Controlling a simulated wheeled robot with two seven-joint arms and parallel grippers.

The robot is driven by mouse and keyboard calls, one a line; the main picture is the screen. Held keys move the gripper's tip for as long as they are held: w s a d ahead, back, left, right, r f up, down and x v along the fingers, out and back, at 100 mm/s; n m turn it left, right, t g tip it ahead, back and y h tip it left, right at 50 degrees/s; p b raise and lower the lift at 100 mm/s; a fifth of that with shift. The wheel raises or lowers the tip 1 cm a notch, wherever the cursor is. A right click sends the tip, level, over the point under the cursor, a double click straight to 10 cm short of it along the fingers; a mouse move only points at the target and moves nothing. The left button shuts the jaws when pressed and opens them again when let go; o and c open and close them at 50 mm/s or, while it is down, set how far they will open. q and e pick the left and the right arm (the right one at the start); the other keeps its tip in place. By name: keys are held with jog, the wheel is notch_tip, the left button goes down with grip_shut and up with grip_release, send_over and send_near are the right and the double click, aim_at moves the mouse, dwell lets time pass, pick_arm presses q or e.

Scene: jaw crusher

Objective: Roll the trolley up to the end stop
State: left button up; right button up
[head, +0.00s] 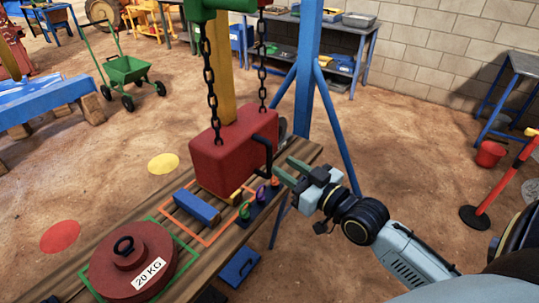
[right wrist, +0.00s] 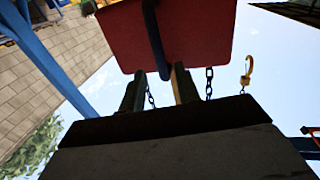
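A red block (head: 225,158) hangs on two black chains (head: 210,85) from a green part (head: 222,6) cut off at the top edge; I cannot tell whether that part is the trolley. No end stop can be made out. The block has a black handle (head: 264,150) on its right side. My right gripper (head: 285,170) is open just right of it. In the right wrist view the fingers (right wrist: 158,90) stand apart, with the handle (right wrist: 154,40) between and beyond their tips. My left gripper is not in view.
Under the block, a plank bench (head: 205,255) holds a 20 KG weight (head: 130,262), a blue bar (head: 196,207) and coloured hooks (head: 260,195). A blue post (head: 307,70) stands behind. A green cart (head: 125,70) stands at the back left.

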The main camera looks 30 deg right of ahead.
aim_at(270, 176)
jog(key=w, duration=0.3)
jog(key=w+a, duration=0.1)
jog(key=w, duration=0.2)
jog(key=shift+w+a, duration=0.15)
grip_shut()
